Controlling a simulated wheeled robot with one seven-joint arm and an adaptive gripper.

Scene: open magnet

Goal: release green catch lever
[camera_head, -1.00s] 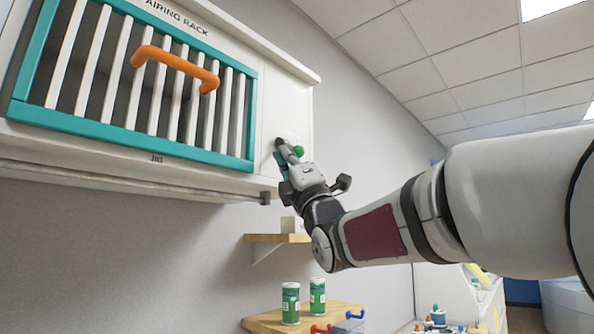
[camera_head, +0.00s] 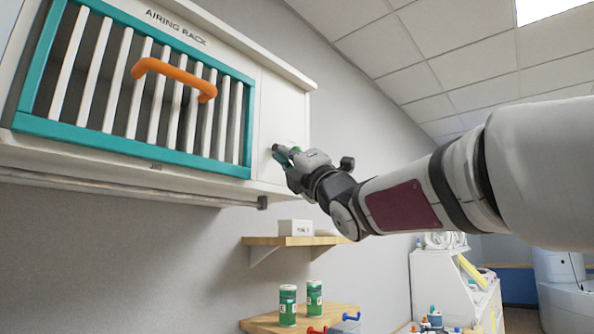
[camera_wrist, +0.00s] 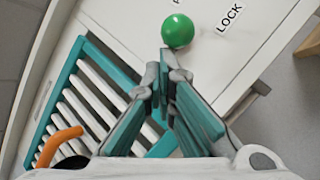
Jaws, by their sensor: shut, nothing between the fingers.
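The green ball knob of the catch lever (camera_wrist: 178,31) shows in the wrist view on the white panel, close to the word LOCK (camera_wrist: 229,18). My gripper (camera_wrist: 167,62) is shut and empty, with its fingertips just below the knob in that view. I cannot tell whether they touch it. In the head view my gripper (camera_head: 277,150) is at the white panel right of the slatted rack door (camera_head: 140,85); the knob is not distinguishable there and seems hidden by the gripper. The lever's arm is not visible.
The rack door has a teal frame and an orange handle (camera_head: 174,78). A metal rail (camera_head: 120,186) runs below the cabinet. A wooden shelf (camera_head: 290,241) with a white box is lower down, above another shelf with two green cans (camera_head: 288,305).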

